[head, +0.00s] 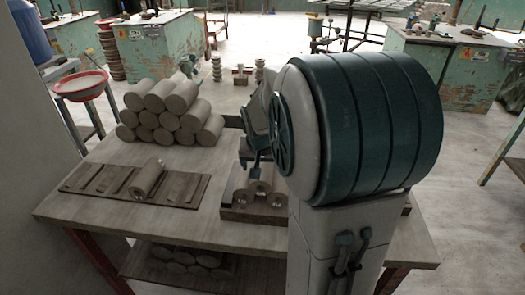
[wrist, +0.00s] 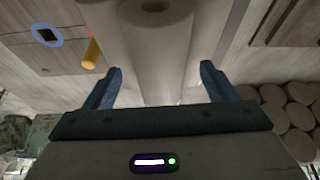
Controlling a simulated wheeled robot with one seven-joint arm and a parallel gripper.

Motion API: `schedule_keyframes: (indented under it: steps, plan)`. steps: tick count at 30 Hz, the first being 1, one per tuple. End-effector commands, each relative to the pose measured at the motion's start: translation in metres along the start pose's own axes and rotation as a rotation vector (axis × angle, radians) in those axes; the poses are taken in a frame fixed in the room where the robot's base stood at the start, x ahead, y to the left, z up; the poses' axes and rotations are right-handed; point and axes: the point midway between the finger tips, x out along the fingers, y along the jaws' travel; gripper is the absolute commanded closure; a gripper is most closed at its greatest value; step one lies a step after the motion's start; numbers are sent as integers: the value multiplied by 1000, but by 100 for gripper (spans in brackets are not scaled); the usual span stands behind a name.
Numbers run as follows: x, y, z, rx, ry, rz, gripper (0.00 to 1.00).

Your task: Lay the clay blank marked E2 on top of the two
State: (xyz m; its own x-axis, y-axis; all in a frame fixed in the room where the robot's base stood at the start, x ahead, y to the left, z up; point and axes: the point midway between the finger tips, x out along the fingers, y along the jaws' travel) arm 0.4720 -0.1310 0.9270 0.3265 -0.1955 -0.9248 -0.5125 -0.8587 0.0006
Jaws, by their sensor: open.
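In the head view, two clay blanks (head: 277,201) lie side by side on a dark wooden base (head: 250,217). A third clay blank (head: 265,172) appears to rest on top between them, partly hidden by my arm. In the wrist view, this upper blank (wrist: 157,55) runs between my fingers, with a lower blank on each side. Its marking is not readable, so I cannot tell whether it is E2. My gripper (wrist: 160,72) is open, one finger on each side of the upper blank, with visible gaps. It also shows just above the blanks in the head view (head: 254,158).
Another clay blank (head: 148,178) lies on a slotted dark board (head: 105,186) at the table's left. A stack of several clay blanks (head: 170,112) stands behind it. The table (head: 218,178) is bare between board and base. A red bowl (head: 80,85) stands off the left edge.

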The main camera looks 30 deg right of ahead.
Motion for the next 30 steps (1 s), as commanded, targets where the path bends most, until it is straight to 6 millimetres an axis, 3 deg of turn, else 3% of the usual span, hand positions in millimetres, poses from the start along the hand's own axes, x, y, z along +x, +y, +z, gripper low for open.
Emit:
schedule_keyframes:
  steps: [9,15,21,30]
  plan:
    - [-71,0,-1,-1,7,-4,21]
    - [-108,0,0,-1,6,-3,21]
    - [-125,0,1,0,3,-2,21]
    - [-127,0,1,-1,2,-1,21]
